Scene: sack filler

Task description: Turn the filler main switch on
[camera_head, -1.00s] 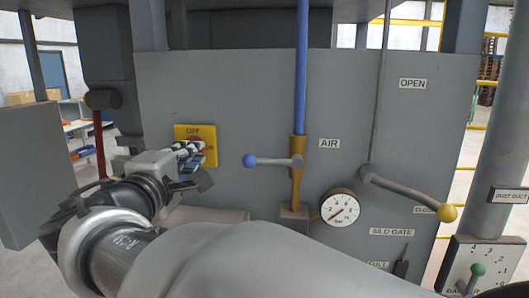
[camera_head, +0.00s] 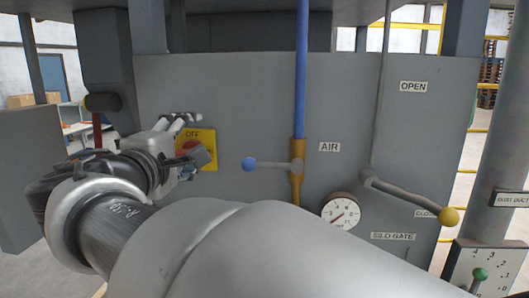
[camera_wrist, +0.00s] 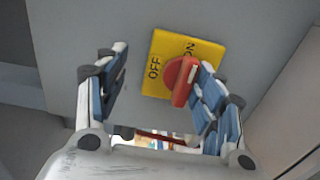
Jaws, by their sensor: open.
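The main switch is a red knob (camera_wrist: 182,80) on a yellow plate (camera_wrist: 205,50) marked OFF and ON, on the grey panel. In the wrist view a pale mark on the knob's handle lies on the side toward ON. My gripper (camera_wrist: 164,60) is open. Its right finger is close beside the knob and overlaps its edge; I cannot tell whether they touch. Its left finger is apart, left of the plate. In the head view my gripper (camera_head: 196,137) is in front of the plate (camera_head: 208,137), and the knob (camera_head: 188,147) is partly hidden.
Right of the plate, a blue-knobbed AIR lever (camera_head: 270,163) sticks out from an upright blue and orange pipe (camera_head: 299,90). Further right are a round gauge (camera_head: 341,211) and a yellow-tipped silo gate lever (camera_head: 410,195). The panel above the plate is bare.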

